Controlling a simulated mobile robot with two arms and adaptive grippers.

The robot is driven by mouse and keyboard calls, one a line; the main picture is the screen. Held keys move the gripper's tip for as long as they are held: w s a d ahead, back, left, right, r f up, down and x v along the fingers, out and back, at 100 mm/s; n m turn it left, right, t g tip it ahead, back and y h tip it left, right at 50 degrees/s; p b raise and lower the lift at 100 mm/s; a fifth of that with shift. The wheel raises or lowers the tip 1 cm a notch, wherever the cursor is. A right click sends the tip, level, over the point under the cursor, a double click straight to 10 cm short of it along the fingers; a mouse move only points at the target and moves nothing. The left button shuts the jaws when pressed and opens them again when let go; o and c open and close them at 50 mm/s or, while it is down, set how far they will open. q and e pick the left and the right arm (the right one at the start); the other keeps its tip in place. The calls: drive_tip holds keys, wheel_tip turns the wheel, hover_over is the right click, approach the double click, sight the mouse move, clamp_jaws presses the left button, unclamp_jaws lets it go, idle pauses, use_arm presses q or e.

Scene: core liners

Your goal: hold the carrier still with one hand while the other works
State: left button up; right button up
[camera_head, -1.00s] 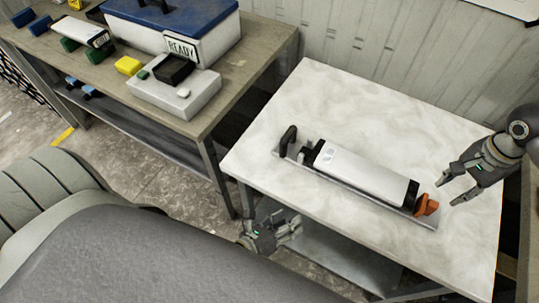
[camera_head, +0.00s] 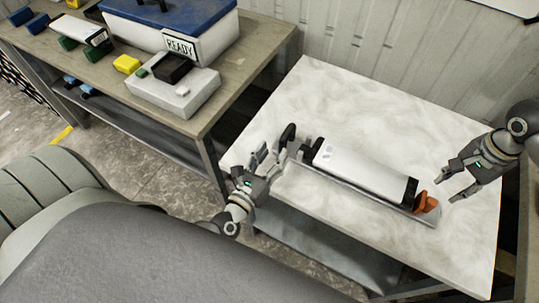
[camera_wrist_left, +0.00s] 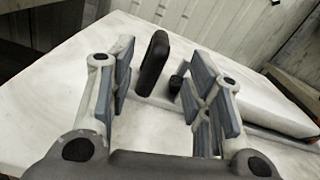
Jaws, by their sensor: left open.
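The carrier (camera_head: 345,188) is a long grey plate on the pale marbled table. It bears a white block (camera_head: 366,172) with black ends, an orange clamp-like part (camera_head: 426,203) at its right end and an upright black handle (camera_head: 288,134) at its left end. My left gripper (camera_head: 270,157) is open at the carrier's left end, close to the handle. In the left wrist view, the handle (camera_wrist_left: 152,64) stands between the open fingers, beyond their tips; contact is not visible. My right gripper (camera_head: 443,190) is open and empty, just right of the orange part.
The pale table (camera_head: 330,90) is clear behind the carrier. A brown bench (camera_head: 75,70) at the left holds a blue-lidded case (camera_head: 215,45) marked READY, a grey box (camera_head: 180,95) and several small coloured blocks. A ribbed wall (camera_head: 400,60) stands behind the table.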

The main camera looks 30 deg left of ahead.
sight(285, 138)
use_arm(q)
drive_tip(key=w, duration=0.9)
drive_tip(key=shift+w, duration=0.2)
clamp_jaws()
drive_tip(key=shift+d, duration=0.1)
idle(0.8)
